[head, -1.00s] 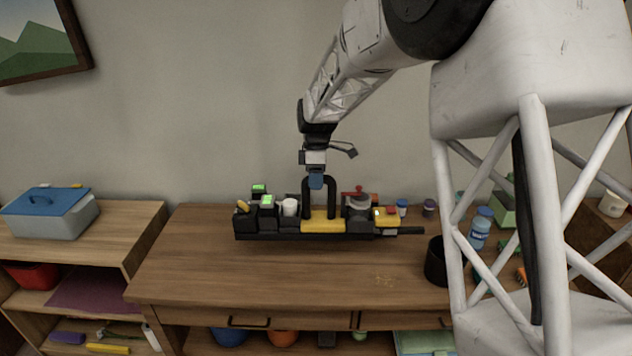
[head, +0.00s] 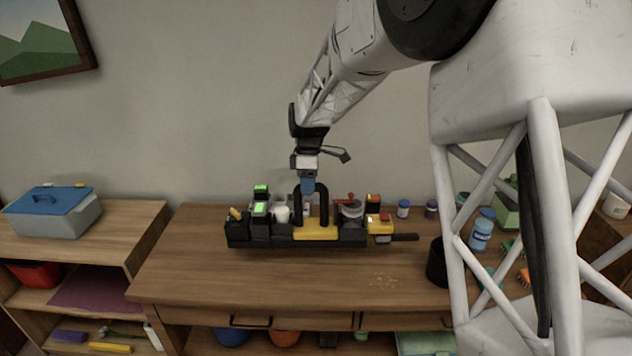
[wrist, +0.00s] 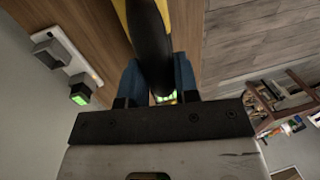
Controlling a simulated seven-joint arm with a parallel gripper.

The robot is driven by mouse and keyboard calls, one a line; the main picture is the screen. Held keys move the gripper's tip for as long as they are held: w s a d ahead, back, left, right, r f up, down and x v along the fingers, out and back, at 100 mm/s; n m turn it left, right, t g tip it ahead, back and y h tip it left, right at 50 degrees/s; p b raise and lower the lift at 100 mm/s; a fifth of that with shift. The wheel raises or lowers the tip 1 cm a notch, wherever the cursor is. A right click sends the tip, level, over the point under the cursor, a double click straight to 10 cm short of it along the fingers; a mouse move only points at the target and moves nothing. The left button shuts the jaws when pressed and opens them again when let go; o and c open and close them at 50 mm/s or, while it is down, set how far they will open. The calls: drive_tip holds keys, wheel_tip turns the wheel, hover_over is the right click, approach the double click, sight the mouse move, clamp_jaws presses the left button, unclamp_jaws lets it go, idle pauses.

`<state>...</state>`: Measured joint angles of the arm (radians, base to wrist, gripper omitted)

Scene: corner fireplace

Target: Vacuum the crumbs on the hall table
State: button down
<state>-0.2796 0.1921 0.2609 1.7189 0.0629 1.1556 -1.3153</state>
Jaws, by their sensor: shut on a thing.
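A long black-and-yellow device (head: 317,230), seemingly the vacuum, is at the middle of the hall table (head: 250,283). It has an upright black arch handle and a black nozzle-like stub at its right end. A green-lit block and a white cup-like part show on its left half. My gripper (head: 308,186), with blue fingertips, is shut on the handle from above; the wrist view shows the dark handle between the fingertips (wrist: 158,80). I cannot tell whether its base touches the table. Pale crumbs (head: 383,280) lie on bare wood to its right and nearer the front.
A black cup (head: 437,262) stands right of the crumbs. A blue-and-white bottle (head: 481,232) and small jars (head: 403,208) stand behind and right. Another green-lit block (head: 261,190) is behind the device. A lidded grey box (head: 52,214) is on the left shelf. The table's front left is clear.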

drive_tip(key=s+a+f, duration=0.2)
drive_tip(key=s+a, duration=0.8)
drive_tip(key=a, duration=0.2)
drive_tip(key=shift+r, duration=0.1)
